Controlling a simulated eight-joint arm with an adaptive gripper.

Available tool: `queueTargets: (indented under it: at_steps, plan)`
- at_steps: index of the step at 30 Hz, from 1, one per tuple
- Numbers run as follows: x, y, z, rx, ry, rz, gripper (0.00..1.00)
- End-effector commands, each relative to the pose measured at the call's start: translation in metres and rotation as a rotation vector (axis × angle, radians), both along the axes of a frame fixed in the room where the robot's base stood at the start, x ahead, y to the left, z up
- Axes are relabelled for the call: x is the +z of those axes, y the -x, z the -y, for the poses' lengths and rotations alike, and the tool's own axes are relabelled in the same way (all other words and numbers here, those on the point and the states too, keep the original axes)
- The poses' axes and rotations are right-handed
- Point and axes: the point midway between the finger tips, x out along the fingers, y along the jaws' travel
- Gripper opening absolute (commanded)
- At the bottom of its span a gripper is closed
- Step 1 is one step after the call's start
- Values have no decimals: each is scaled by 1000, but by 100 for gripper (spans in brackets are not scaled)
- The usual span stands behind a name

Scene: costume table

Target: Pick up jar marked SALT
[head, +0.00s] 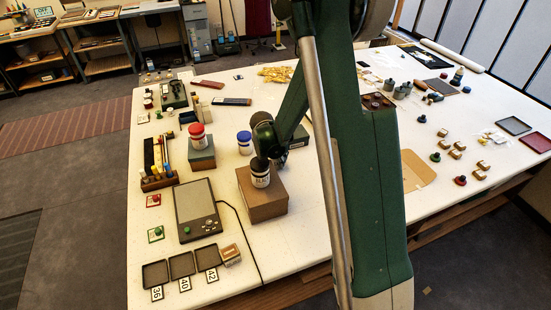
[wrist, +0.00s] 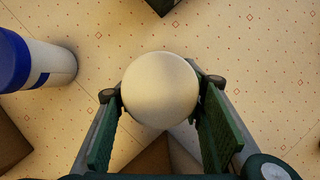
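A white jar with dark lettering (head: 260,180) is under my gripper (head: 265,162), at the top of a brown box in the head view. Its lettering is too small to read surely. In the wrist view its round pale top (wrist: 160,90) sits between the two green finger pads, close to both. I cannot tell whether the pads press on it. A blue-lidded white jar (head: 244,146) stands on the table behind; it also shows at the left of the wrist view (wrist: 50,62). A red-lidded white jar (head: 197,140) stands on a grey-green box. Their labels are unreadable here.
The brown box (head: 262,206) is below my gripper. The grey-green box (head: 201,158) stands to its left and a flat grey device (head: 196,204) lies left of it. Small trays (head: 181,264) lie at the front left. Open table lies in front of the brown box.

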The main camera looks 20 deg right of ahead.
Motion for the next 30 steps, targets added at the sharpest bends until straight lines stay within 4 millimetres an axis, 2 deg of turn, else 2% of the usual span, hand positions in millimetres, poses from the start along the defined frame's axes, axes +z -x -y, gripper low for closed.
queueTargets:
  at_steps: [2, 17, 23, 30]
  plan:
    - [0, 0, 0, 0, 0, 0, 23]
    - [6, 0, 0, 0, 0, 0, 23]
    - [20, 0, 0, 0, 0, 0, 23]
    - [46, 1, 0, 0, 0, 0, 23]
